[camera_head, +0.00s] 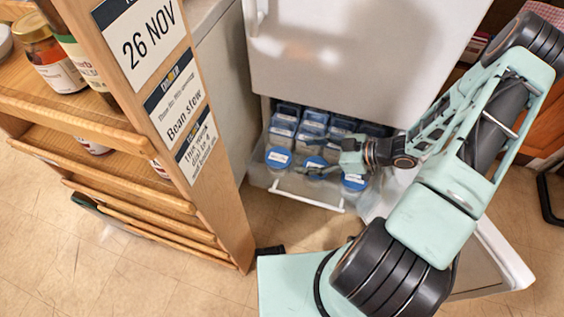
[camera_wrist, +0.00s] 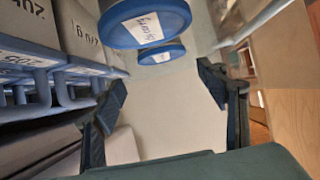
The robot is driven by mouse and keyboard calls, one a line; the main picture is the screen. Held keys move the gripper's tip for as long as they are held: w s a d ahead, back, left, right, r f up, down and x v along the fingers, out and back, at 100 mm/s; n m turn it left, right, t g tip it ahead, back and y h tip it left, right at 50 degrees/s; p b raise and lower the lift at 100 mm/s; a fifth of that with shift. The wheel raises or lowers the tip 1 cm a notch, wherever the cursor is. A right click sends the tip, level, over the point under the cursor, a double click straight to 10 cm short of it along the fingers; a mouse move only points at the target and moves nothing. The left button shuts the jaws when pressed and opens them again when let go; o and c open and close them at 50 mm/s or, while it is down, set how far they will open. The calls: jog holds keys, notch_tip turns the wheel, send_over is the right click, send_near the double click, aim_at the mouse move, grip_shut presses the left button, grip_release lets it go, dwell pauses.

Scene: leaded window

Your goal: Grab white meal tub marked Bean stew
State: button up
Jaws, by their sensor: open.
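In the head view, several pale tubs (camera_head: 312,130) stand in rows in a pulled-out freezer drawer. Round blue-lidded tubs with white labels stand along its front: one at the left (camera_head: 278,157), one in the middle near my gripper, one at the right (camera_head: 354,182). Their labels are too small to read, so I cannot tell which is Bean stew. My gripper (camera_head: 328,158) is over the drawer, open and empty. In the wrist view my gripper (camera_wrist: 163,97) has its fingers wide apart, with two blue lids (camera_wrist: 150,24) (camera_wrist: 161,54) beyond them.
A wooden shelf unit (camera_head: 225,190) at the left carries jars and a notice (camera_head: 180,100) reading "26 NOV" and "Bean stew". The white freezer (camera_head: 345,50) stands behind the drawer. The drawer's white handle (camera_head: 309,196) faces front. Floor is clear between shelf and drawer.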

aim_at(282, 158)
jog(key=b+x, duration=0.2)
jog(key=x, duration=0.7)
jog(key=shift+s, duration=0.2)
jog(key=shift+f, duration=0.1)
jog(key=shift+c, duration=0.5)
jog(key=c, duration=1.1)
